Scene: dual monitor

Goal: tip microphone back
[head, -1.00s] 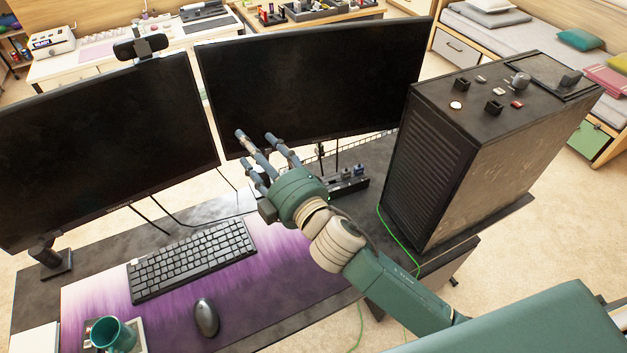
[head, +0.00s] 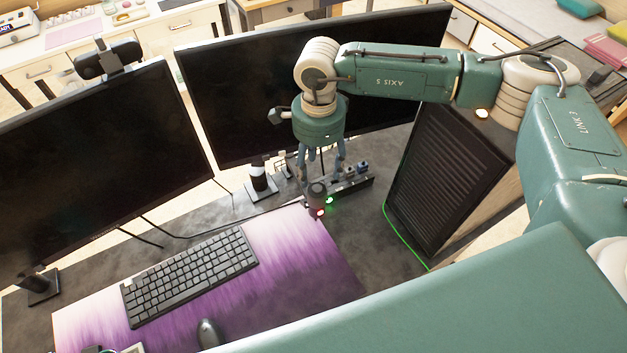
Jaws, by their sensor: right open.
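My right gripper (head: 321,174) points down in front of the right monitor, its fingers spread open. A small dark rounded thing with a reddish lower end, which looks like the microphone (head: 317,194), is at the fingertips, near the back edge of the purple desk mat. The fingers partly hide it; I cannot tell whether they touch it or how far it is tilted. A green light glows beside it. My left gripper is not in view.
The right monitor (head: 235,95) stands close behind my gripper. The black computer tower (head: 445,165) is to the right, with a green cable by it. A keyboard (head: 190,275) and mouse (head: 208,334) lie on the purple mat (head: 290,270). Dark desk between mat and tower is clear.

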